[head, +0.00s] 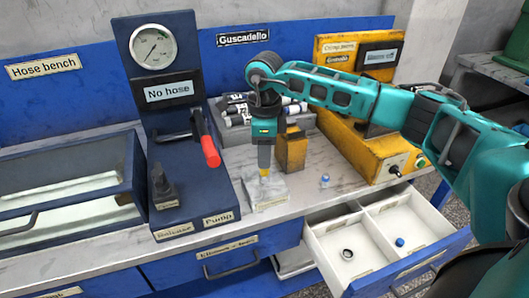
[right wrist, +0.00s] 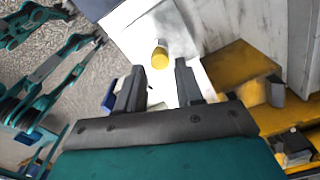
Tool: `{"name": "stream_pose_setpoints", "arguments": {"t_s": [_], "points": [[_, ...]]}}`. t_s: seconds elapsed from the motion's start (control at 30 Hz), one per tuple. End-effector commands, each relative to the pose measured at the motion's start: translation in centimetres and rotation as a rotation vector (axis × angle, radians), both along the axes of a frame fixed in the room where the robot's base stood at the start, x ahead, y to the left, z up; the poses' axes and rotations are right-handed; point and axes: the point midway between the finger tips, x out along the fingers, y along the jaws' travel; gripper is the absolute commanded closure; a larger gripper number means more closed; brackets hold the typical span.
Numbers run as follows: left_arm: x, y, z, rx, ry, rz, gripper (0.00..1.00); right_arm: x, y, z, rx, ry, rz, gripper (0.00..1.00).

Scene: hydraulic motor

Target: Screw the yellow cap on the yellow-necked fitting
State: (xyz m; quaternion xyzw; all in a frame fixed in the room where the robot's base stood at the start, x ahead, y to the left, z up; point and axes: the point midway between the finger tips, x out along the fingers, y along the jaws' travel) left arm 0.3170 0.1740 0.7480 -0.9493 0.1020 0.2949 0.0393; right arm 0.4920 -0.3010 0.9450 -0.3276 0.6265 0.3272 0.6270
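My right gripper (head: 265,168) points straight down over a pale grey block (head: 268,196) on the bench. In the right wrist view its two fingers (right wrist: 158,85) stand apart with nothing between them. A yellow round piece (head: 265,173) shows just under the fingertips. In the right wrist view the yellow piece (right wrist: 160,57) lies just beyond the fingertips, with a pale body behind it. I cannot tell whether its yellow end is the bare neck or a cap on it. No separate yellow cap shows. My left gripper is not in view.
A blue-topped fitting (head: 324,181) stands on the bench to the right. The open drawer (head: 374,228) holds a blue cap (head: 400,242) and a dark ring (head: 347,254). A yellow box (head: 292,152) and the pump unit with its red lever (head: 207,145) flank the gripper.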

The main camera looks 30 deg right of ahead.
Motion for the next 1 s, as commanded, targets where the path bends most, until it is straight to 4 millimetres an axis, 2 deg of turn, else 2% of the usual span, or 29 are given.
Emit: {"name": "stream_pose_setpoints", "arguments": {"t_s": [0.1, 0.37, 0.7, 1.0], "points": [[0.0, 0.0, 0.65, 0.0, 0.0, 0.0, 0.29, -0.01, -0.01, 0.87, 0.0, 0.0, 0.0, 0.64], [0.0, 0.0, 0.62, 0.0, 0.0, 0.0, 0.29, -0.02, -0.01, 0.88, 0.0, 0.0, 0.0, 0.64], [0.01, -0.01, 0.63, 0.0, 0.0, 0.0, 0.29, -0.01, 0.0, 0.86, 0.001, 0.001, 0.0, 0.34], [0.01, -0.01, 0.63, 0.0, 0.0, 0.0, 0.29, -0.01, 0.0, 0.86, 0.001, 0.001, 0.0, 0.34]]}}
